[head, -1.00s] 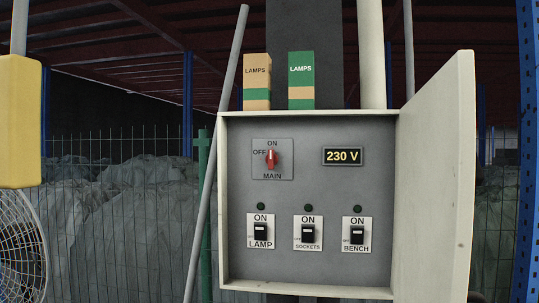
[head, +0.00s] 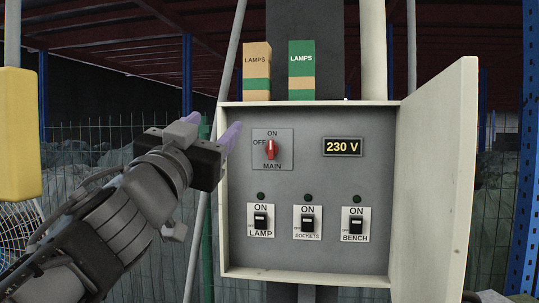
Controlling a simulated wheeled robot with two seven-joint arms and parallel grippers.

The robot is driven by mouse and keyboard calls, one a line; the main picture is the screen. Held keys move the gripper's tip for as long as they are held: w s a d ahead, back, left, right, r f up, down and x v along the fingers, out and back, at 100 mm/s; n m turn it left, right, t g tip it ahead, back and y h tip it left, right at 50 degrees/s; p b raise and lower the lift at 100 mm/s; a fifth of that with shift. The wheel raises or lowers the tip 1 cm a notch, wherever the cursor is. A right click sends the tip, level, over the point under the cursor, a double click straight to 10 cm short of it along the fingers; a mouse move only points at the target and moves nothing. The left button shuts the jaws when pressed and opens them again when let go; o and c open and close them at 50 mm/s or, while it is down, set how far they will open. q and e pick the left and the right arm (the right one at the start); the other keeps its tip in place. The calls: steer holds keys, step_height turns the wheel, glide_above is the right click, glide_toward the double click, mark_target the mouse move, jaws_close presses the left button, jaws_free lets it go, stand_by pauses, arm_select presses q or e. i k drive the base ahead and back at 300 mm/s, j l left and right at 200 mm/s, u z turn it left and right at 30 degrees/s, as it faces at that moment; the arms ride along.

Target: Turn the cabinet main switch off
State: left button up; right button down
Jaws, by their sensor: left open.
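The cabinet (head: 300,178) stands open with its door (head: 437,180) swung out to the right. The main switch is a red knob (head: 270,149) on a plate at the upper left, with ON above, OFF to the left and MAIN below. The knob stands upright, towards ON. The display (head: 343,147) reads 230 V. My left gripper (head: 211,131) is open and empty, at the cabinet's left edge. It is left of the knob and apart from it. My right gripper is not in view.
Below are the LAMP switch (head: 261,220), SOCKETS switch (head: 307,222) and BENCH switch (head: 356,223). A tan lamp box (head: 257,72) and a green lamp box (head: 301,70) stand on top. A grey pole (head: 233,50) leans by the left side.

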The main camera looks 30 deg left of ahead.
mark_target(272, 149)
steer(key=i+j, duration=0.2)
steer(key=i, duration=0.3)
steer(key=i+j, duration=0.2)
steer(key=i, duration=0.25)
